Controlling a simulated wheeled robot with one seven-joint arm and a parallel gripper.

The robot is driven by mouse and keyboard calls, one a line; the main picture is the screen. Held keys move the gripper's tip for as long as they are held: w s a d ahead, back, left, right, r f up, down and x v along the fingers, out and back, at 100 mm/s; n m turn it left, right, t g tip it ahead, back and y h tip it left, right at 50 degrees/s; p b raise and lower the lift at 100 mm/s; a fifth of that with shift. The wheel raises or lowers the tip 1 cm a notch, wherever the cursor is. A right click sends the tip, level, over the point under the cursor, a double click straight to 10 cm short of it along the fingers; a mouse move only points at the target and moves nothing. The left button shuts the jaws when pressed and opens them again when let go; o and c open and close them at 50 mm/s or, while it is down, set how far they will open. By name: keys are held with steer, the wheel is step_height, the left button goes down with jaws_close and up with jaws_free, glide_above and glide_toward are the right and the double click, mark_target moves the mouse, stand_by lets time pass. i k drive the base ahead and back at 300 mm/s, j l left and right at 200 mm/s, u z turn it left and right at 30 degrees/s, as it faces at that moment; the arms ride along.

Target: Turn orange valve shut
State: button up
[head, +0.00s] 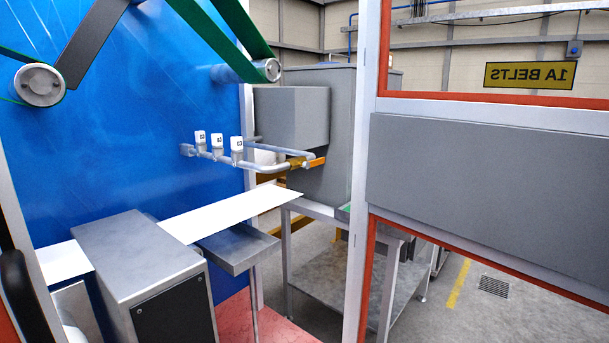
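The orange valve handle (316,162) shows in the head view, right of centre. It sits at the right end of a grey pipe (268,168), by a brass-coloured valve body (297,164). The handle looks roughly in line with the pipe beside it, but it is small and its exact angle is hard to tell. My gripper is not in view, and nothing is seen touching the handle.
Several white-capped fittings (217,141) stand on the pipe by a blue wall (130,110). A grey box (290,115) is behind the valve. A white post (364,180) and orange-framed panel (480,165) stand right. A metal cabinet (140,262) and tray (238,247) are in front.

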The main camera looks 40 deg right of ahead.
mark_target(315, 162)
steer(key=i+j+z, duration=0.5)
steer(key=j+z, duration=0.25)
steer(key=i+j+z, duration=0.15)
steer(key=j+z, duration=0.2)
